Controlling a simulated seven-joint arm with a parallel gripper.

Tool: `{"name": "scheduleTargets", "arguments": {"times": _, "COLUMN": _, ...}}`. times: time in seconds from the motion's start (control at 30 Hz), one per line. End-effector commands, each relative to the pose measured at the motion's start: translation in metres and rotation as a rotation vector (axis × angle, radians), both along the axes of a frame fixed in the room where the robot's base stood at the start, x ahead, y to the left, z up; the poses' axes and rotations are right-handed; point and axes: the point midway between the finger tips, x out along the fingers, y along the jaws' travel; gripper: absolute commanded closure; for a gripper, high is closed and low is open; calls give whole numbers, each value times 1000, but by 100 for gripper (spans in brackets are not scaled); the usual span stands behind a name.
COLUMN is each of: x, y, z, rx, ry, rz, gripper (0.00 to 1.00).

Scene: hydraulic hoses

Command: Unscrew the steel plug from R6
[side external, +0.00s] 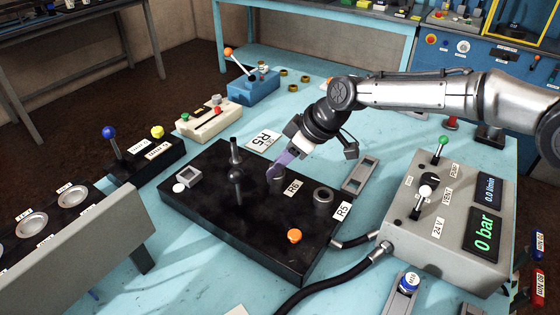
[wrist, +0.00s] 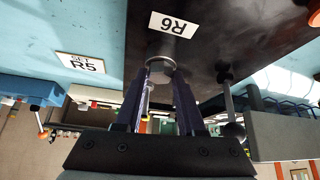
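A round steel plug (wrist: 161,70) stands on the dark block (side external: 215,215) beside the R6 label (wrist: 173,24), which is upside down in the wrist view. In the side view it is a short grey cylinder (side external: 278,176) next to the R6 label (side external: 292,187) on the block. My gripper (side external: 272,170) points down at it, with its purple fingers angled to the cylinder's top. In the wrist view my gripper (wrist: 162,74) has its two fingertips apart, one on each side of the plug's head. I cannot tell whether they touch it.
A grey control box (side external: 445,225) showing 0 bar is at right, with black hoses (side external: 335,282). A blue lever box (side external: 253,90) is behind.

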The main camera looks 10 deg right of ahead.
Motion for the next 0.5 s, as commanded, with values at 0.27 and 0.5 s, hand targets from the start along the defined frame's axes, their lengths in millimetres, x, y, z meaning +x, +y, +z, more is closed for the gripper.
{"name": "scheduleTargets", "arguments": {"times": 0.27, "x": 0, "y": 0, "z": 0, "rx": 0, "ry": 0, "rz": 0, "gripper": 100}}
{"name": "scheduleTargets", "arguments": {"times": 0.5, "x": 1, "y": -1, "z": 0, "rx": -2, "ry": 1, "rz": 54, "gripper": 100}}
